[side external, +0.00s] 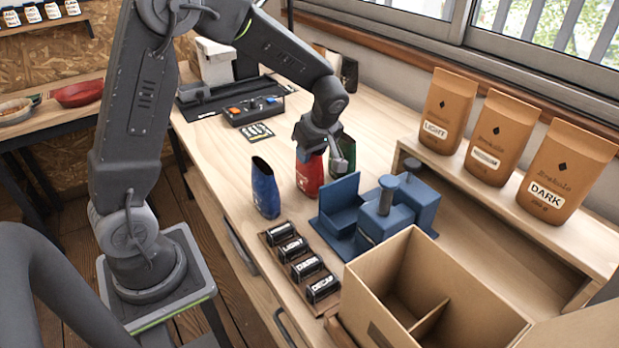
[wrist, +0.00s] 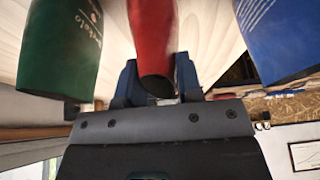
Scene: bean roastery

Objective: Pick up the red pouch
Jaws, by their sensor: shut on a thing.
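The red pouch (side external: 309,176) is upright on or just above the wooden bench; I cannot tell if its base touches. My gripper (side external: 322,148) is at its upper part. In the wrist view the fingers of my gripper (wrist: 157,76) are on either side of the red pouch (wrist: 152,35), near its dark open top. A blue pouch (side external: 265,190) stands open to the left, apart from it. A dark green pouch (side external: 347,152) is to the right, partly hidden behind my gripper. Both also show in the wrist view, green (wrist: 60,45) and blue (wrist: 283,40).
A blue fixture (side external: 338,212) with blue blocks stands close in front of the pouches. A wooden rack (side external: 264,236) of black label blocks and a divided cardboard box (side external: 366,275) are nearer. Brown bags (side external: 496,138) stand on a raised shelf at right. Bench left of the pouches is clear.

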